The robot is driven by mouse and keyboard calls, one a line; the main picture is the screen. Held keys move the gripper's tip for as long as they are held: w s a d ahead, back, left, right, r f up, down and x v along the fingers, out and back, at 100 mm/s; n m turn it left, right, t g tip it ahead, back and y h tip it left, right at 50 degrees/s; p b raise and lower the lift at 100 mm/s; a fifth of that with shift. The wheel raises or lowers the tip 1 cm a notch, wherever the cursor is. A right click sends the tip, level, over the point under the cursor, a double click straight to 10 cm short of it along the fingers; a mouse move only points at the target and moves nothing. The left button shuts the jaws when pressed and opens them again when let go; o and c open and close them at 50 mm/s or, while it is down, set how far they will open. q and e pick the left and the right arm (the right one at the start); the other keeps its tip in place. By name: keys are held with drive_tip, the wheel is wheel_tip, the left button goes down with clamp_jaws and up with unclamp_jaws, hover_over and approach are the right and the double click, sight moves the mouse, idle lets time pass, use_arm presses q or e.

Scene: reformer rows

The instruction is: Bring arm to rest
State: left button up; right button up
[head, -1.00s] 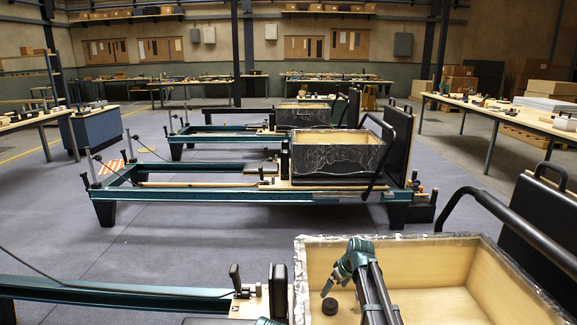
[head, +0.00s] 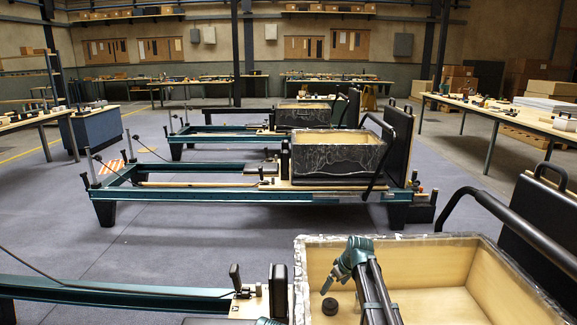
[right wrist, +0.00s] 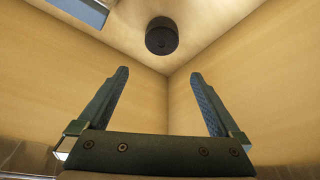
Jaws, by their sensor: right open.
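My right gripper (head: 330,284) hangs inside the near wooden box (head: 460,262), at the left part of its inside. In the right wrist view its two fingers (right wrist: 158,78) are spread wide with nothing between them. A small black round piece (head: 330,306) lies on the box floor just below the gripper in the head view. It also shows in the right wrist view (right wrist: 161,36), beyond the fingertips and apart from them, near the box corner. My left gripper cannot be made out in either view.
The box walls stand close around my right gripper. A black padded board (head: 540,235) and a curved black bar (head: 500,210) stand at right. A teal rail (head: 110,293) runs left. Another reformer (head: 250,195) stands ahead, with clear grey floor between.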

drive_tip(key=d, duration=0.1)
drive_tip(key=s+d, duration=0.1)
drive_tip(key=d, duration=0.3)
drive_tip(key=shift+s+r, duration=0.1)
drive_tip(key=shift+s, duration=0.2)
drive_tip(key=shift+s, duration=0.1)
